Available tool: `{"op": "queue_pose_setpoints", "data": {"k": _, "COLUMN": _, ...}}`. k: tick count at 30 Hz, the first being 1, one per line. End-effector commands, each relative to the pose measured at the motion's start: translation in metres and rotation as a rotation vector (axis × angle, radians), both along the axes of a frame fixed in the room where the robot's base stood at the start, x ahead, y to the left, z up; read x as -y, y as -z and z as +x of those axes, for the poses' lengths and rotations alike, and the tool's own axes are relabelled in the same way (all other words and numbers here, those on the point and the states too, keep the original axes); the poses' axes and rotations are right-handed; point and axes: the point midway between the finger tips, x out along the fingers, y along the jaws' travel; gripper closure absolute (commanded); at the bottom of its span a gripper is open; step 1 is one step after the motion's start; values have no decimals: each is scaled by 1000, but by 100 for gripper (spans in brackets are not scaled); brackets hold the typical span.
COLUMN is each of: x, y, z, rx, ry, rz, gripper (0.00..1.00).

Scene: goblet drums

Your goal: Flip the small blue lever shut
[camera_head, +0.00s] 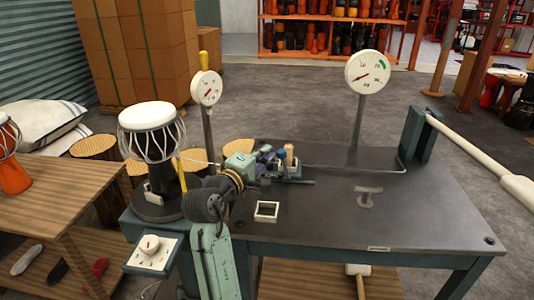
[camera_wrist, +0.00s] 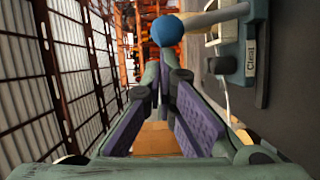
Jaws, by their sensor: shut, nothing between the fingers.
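The small lever has a round blue knob (camera_wrist: 167,31) on a pale shaft, which runs right to a grey-green block (camera_wrist: 245,45) with a label reading "Clear". In the head view the blue knob (camera_head: 281,155) shows beside an upright wooden peg. My gripper (camera_wrist: 163,75) is shut and empty, its purple-padded fingers meeting at the tips. The knob appears just above the fingertips in the wrist view; I cannot tell whether they touch. In the head view my gripper (camera_head: 268,158) is just left of the knob and partly hides the lever's base.
The lever unit stands on the dark workbench (camera_head: 330,215). A wooden peg (camera_head: 289,149) is close to the knob. A drum (camera_head: 150,118) and a dial gauge (camera_head: 206,88) stand left; a larger gauge (camera_head: 368,72) stands behind.

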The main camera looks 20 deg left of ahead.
Motion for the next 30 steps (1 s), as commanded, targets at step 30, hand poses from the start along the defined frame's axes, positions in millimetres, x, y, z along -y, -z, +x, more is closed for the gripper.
{"op": "queue_pose_setpoints", "data": {"k": 30, "x": 40, "y": -20, "z": 13, "rx": -146, "ry": 1, "rz": 507, "gripper": 100}}
